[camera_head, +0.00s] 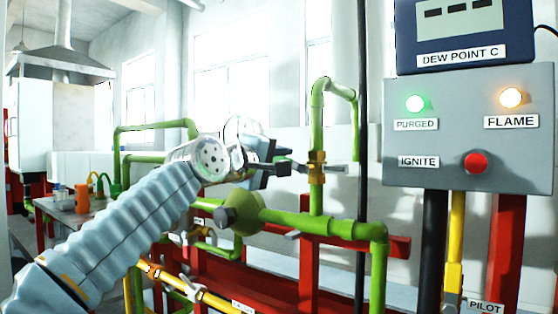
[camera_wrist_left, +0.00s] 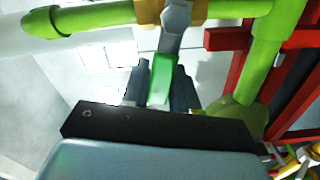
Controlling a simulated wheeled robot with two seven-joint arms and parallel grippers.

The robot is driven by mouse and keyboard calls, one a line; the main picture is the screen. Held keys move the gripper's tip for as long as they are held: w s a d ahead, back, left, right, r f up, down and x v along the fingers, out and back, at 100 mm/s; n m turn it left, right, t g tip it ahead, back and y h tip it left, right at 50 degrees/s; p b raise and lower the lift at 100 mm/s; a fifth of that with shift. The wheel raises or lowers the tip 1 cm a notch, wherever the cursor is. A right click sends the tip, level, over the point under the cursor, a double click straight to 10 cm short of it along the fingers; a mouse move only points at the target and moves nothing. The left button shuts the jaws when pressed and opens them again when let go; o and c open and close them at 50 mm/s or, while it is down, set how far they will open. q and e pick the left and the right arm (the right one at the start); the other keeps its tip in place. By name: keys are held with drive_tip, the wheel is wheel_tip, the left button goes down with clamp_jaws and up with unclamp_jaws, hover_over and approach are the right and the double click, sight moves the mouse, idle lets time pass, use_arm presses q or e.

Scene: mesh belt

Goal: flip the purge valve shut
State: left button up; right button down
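The purge valve (camera_head: 316,168) is a brass fitting on a thin upright green pipe in the head view. Its brass body also shows at the top of the left wrist view (camera_wrist_left: 148,10). A grey lever with a green grip (camera_wrist_left: 161,78) extends from it, square to the pipe. My left gripper (camera_head: 284,165) is at the lever, left of the valve. In the wrist view its dark fingers lie on either side of the green grip. I cannot tell whether they press on it. My right gripper is not in view.
A grey panel (camera_head: 455,120) at the right has a green PURGED lamp (camera_head: 415,103), a lit FLAME lamp (camera_head: 511,97) and a red IGNITE button (camera_head: 476,161). Thicker green pipe (camera_head: 335,228) and red frame (camera_head: 309,270) lie below the valve. A yellow pipe (camera_head: 215,300) runs lower.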

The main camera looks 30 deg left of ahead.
use_arm(q)
clamp_jaws()
drive_tip(key=shift+a+f+n, duration=0.15)
drive_tip(key=shift+f+n, duration=0.4)
drive_tip(key=shift+n, duration=0.55)
drive_tip(key=shift+f+n+p, duration=0.3)
drive_tip(key=shift+f+n, duration=0.1)
drive_tip(key=shift+n, duration=0.2)
drive_tip(key=o, duration=0.6)
unclamp_jaws()
drive_tip(key=shift+o, duration=0.3)
drive_tip(key=s+a+b, duration=0.1)
drive_tip(key=s+b, duration=0.1)
drive_tip(key=s, duration=1.1)
drive_tip(key=shift+s, duration=0.4)
